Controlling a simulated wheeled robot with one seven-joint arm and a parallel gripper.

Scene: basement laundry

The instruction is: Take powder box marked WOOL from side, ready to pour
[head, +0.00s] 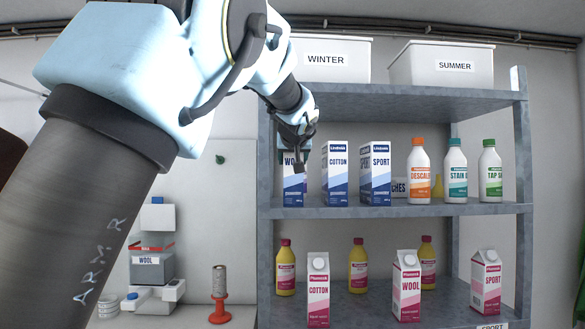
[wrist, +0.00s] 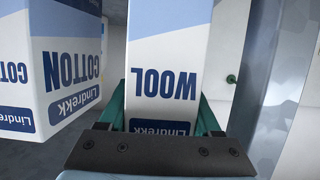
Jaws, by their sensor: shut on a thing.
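The powder box marked WOOL (head: 293,187) stands at the left end of the upper shelf in the head view, white and blue, partly hidden by my arm. In the wrist view the WOOL box (wrist: 165,75) appears upside down, between the green fingers of my gripper (wrist: 162,118). My gripper (head: 298,163) is shut on the box near its Lindrekk label. The COTTON box (wrist: 62,70) is close beside it in the wrist view. In the head view I cannot tell whether the WOOL box touches the shelf.
The COTTON box (head: 337,174) and SPORT box (head: 376,174) stand to the right on the upper shelf (head: 440,210), with several bottles beyond. A shelf post (head: 266,165) is close on the left. A pink WOOL carton (head: 406,288) is on the lower shelf.

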